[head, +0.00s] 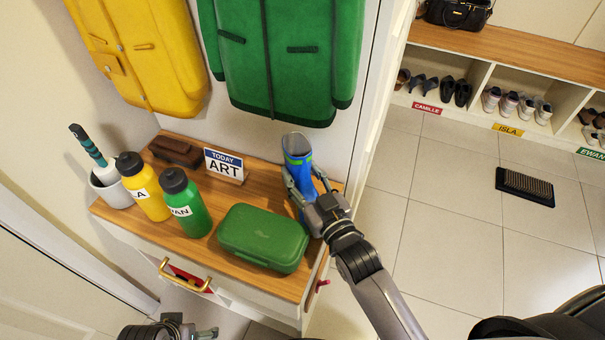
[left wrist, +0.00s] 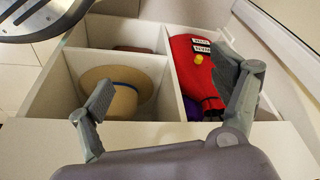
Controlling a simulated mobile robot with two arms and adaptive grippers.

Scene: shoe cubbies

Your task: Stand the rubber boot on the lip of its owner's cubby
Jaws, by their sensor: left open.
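The rubber boot (head: 298,152), blue with green trim at its top, is upright at the right end of the wooden-topped cabinet. The fingers of my right gripper (head: 306,180) lie along both sides of it and appear shut on it; its foot is mostly hidden. The cubbies have name tags: red CAMILLE (head: 426,108), yellow ISLA (head: 508,129) and green EWAN (head: 590,153). Pairs of shoes stand in them. My left gripper (left wrist: 180,82) is open and empty above an open drawer (left wrist: 125,133); it shows partly at the head view's bottom edge.
A green case (head: 263,237), a green bottle (head: 186,203), a yellow bottle (head: 143,187) and an ART sign (head: 224,166) stand on the cabinet. A straw hat (left wrist: 120,88) and red knitwear (left wrist: 195,72) lie in the drawer. A brush mat (head: 525,187) lies on otherwise clear floor.

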